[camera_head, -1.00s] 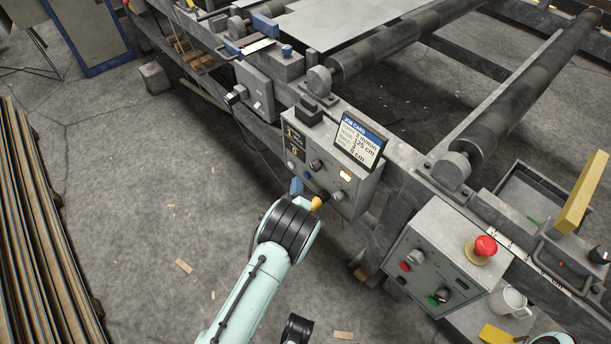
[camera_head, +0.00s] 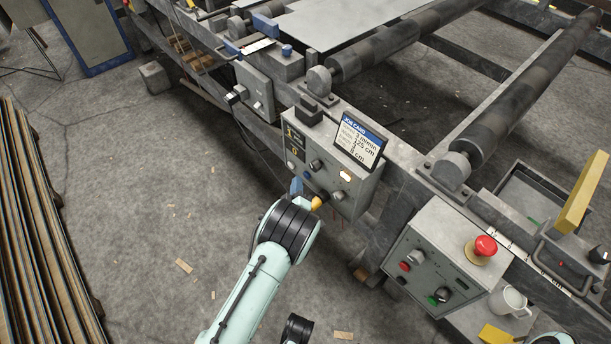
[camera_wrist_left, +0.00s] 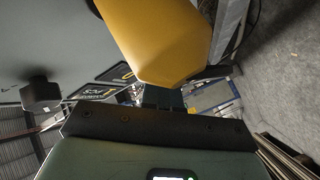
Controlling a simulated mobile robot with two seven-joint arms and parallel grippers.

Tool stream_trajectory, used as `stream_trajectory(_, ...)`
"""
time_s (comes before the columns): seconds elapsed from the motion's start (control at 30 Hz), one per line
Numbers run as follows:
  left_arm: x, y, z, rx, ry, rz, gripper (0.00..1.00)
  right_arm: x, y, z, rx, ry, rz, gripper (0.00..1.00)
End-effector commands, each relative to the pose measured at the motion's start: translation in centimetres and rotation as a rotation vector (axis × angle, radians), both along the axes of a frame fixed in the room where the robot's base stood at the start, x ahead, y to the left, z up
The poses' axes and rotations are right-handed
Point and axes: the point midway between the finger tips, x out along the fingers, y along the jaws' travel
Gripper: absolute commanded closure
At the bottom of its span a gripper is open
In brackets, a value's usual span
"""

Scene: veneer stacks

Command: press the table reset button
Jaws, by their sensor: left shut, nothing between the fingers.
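The grey control panel (camera_head: 350,198) on the machine's side carries a small blue button (camera_head: 307,174), a lit button (camera_head: 346,176) and black knobs. I cannot read which one is the table reset button. My left gripper (camera_head: 307,195), with one blue and one yellow finger part, is shut and empty at the panel's lower left edge. Whether it touches the panel I cannot tell. In the left wrist view the yellow finger (camera_wrist_left: 160,40) fills the top middle, with the grey panel face and a black knob (camera_wrist_left: 40,92) to its left. My right gripper is out of view.
A job card (camera_head: 360,145) stands on the panel. To the right is a second box (camera_head: 425,245) with a red mushroom button (camera_head: 485,246). A white mug (camera_head: 508,300) sits below it. Veneer strips (camera_head: 35,230) lie at left; the floor between is open.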

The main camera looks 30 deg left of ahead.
Motion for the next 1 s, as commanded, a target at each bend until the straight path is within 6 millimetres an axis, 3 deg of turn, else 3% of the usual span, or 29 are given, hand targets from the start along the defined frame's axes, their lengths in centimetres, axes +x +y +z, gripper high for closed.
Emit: stream_trajectory(1.0,0.83,-0.33,0.00,0.000,0.000,0.000,1.00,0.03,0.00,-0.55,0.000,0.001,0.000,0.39)
